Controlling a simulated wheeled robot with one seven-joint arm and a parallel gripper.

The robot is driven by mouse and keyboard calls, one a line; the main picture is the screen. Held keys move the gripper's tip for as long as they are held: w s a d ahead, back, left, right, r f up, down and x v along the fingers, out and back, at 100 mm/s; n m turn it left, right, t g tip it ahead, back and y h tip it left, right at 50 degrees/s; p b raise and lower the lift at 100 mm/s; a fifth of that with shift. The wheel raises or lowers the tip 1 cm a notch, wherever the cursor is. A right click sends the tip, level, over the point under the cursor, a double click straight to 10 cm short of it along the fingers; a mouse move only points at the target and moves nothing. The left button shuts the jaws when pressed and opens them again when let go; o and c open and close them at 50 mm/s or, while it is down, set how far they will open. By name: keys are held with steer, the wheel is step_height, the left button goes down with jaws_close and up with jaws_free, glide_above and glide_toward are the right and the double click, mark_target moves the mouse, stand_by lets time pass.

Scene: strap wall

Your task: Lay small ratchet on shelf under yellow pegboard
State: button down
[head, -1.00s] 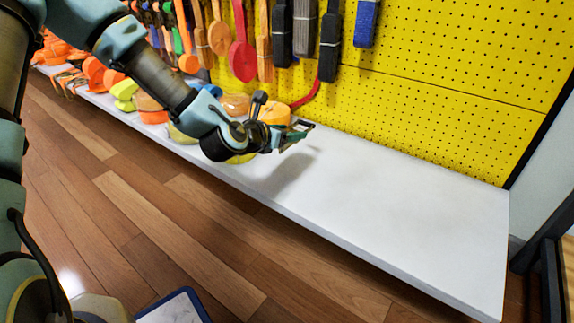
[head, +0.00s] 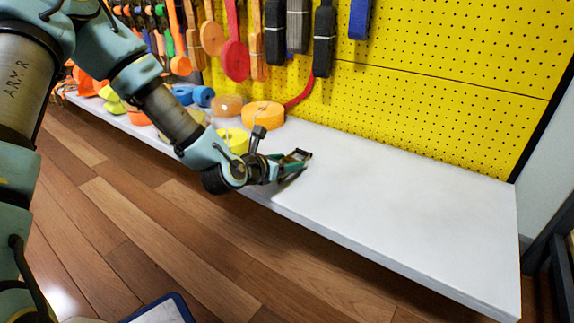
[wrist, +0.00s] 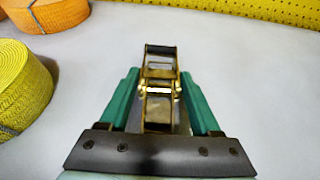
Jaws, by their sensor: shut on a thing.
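The small ratchet (wrist: 160,85) is a dark metal frame with a brass-coloured spindle. My gripper (head: 290,163) is shut on it, with a green finger on each side in the wrist view (wrist: 160,100). In the head view the ratchet (head: 300,154) shows small at the fingertips. It is over the white shelf (head: 400,210), near its front edge; I cannot tell whether it touches the surface. The yellow pegboard (head: 440,110) rises behind the shelf.
An orange strap roll (head: 263,116) and a yellow roll (wrist: 20,92) lie on the shelf left of my gripper. Several straps hang on the pegboard, including a black one (head: 323,40). The shelf's right half is bare.

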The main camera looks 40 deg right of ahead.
steer(key=shift+c, duration=0.5)
jaws_free()
steer(key=shift+a+r, duration=0.1)
steer(key=shift+r, duration=0.1)
steer(key=p+v, duration=0.4)
steer(key=v, duration=0.7)
steer(key=shift+a+r+p, duration=0.2)
steer(key=shift+a+p, duration=0.1)
steer(key=shift+p, duration=0.1)
